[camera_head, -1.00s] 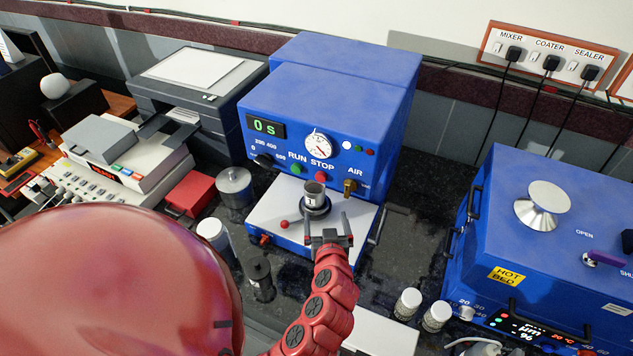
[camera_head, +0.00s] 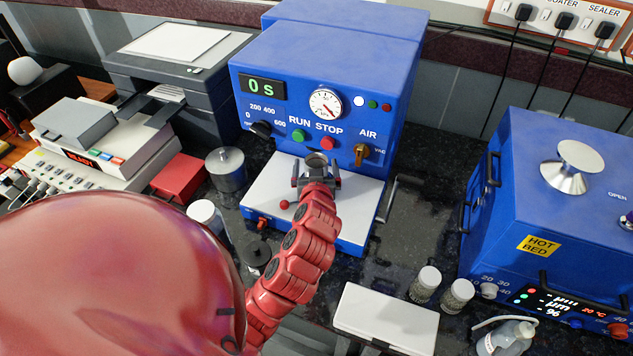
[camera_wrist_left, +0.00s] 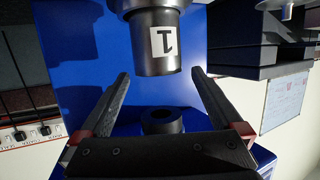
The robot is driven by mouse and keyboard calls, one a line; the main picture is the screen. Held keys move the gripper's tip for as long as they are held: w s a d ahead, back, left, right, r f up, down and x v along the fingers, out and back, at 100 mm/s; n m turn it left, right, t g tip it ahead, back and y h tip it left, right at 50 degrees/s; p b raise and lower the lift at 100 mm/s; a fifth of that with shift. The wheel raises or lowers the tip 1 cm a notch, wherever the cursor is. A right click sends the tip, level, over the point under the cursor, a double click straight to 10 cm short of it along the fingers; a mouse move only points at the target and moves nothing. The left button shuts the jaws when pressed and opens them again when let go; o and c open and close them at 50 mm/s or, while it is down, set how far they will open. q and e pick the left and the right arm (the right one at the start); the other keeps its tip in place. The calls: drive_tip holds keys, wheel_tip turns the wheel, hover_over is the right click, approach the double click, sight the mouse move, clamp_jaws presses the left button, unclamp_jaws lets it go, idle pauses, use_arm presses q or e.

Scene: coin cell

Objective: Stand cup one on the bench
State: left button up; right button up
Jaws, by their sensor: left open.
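Cup one (camera_head: 317,160), a small grey metal cup, is at the blue mixer's (camera_head: 318,75) white front plate (camera_head: 268,188). In the left wrist view the cup (camera_wrist_left: 158,50) shows a white label with an upside-down 1. My left gripper (camera_head: 316,174) is open in front of the cup, with a finger toward each side. In the left wrist view the open fingers (camera_wrist_left: 160,75) flank the cup with gaps. My gripper hides the cup's lower part and its seat in the head view. My right gripper is not in view.
A lidded metal pot (camera_head: 227,169) and a red box (camera_head: 180,177) stand left of the mixer. The blue hot bed unit (camera_head: 560,215) is at right, with two small jars (camera_head: 426,284) before it. Dark bench (camera_head: 425,215) is clear between mixer and hot bed.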

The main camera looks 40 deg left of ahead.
sight(316, 156)
use_arm(q)
drive_tip(key=shift+w+a+f, duration=0.15)
drive_tip(key=shift+w+a, duration=0.25)
drive_tip(key=shift+w, duration=0.1)
drive_tip(key=shift+w+a+f+p, duration=0.15)
drive_tip(key=shift+w+a+p, duration=0.2)
drive_tip(key=shift+w+p, duration=0.2)
drive_tip(key=p+x, duration=0.1)
drive_tip(key=x, duration=0.2)
drive_tip(key=shift+f, duration=0.2)
drive_tip(key=shift+w+a+f, duration=0.15)
drive_tip(key=shift+w+f, duration=0.05)
drive_tip(key=shift+w, duration=0.1)
drive_tip(key=c, duration=1.6)
drive_tip(key=shift+r, duration=0.15)
